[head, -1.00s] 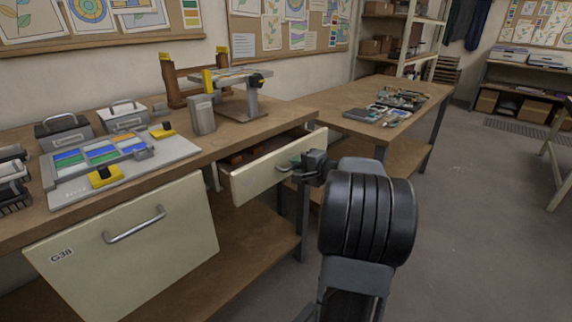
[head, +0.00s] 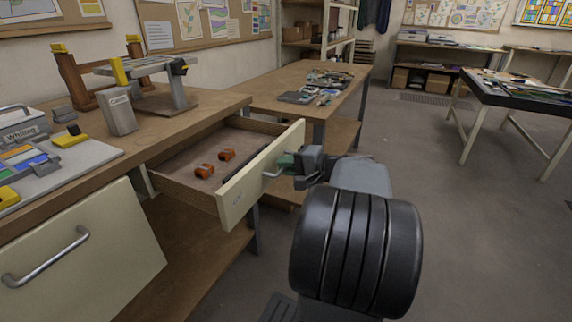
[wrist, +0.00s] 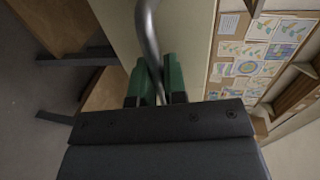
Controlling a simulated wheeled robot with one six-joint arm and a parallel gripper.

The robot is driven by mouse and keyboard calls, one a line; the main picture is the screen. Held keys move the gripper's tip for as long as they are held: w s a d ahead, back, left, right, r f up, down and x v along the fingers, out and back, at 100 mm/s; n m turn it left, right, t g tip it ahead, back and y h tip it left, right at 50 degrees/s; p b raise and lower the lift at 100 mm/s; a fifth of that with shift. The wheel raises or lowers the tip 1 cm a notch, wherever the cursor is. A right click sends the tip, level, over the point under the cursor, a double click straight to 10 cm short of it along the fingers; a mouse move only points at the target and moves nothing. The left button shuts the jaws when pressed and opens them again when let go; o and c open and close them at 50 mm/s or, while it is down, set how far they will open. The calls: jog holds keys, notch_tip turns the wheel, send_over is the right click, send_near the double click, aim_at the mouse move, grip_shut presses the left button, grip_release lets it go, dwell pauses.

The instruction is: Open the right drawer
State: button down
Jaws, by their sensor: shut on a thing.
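The right drawer is pulled well out of the workbench, and its cream front panel (head: 262,172) faces my arm in the head view. Its wooden inside holds two small orange-brown items (head: 205,171) and a dark long thin piece. My gripper (head: 287,162) is at the drawer's front and shut on the metal bar handle (head: 272,173). In the wrist view the green fingertips (wrist: 155,82) close around the curved handle (wrist: 147,35), with the cream panel (wrist: 185,40) behind it.
A cream cabinet front marked by a bar handle (head: 85,250) is at lower left. A workbench (head: 150,135) carries a clamp stand (head: 150,75) and a grey container (head: 120,114). A second table (head: 285,80) stands behind. The floor at right (head: 480,220) is open.

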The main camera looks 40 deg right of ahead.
jog(key=c, duration=1.2)
grip_release()
jog(key=p+v, duration=0.3)
jog(key=v, duration=1.1)
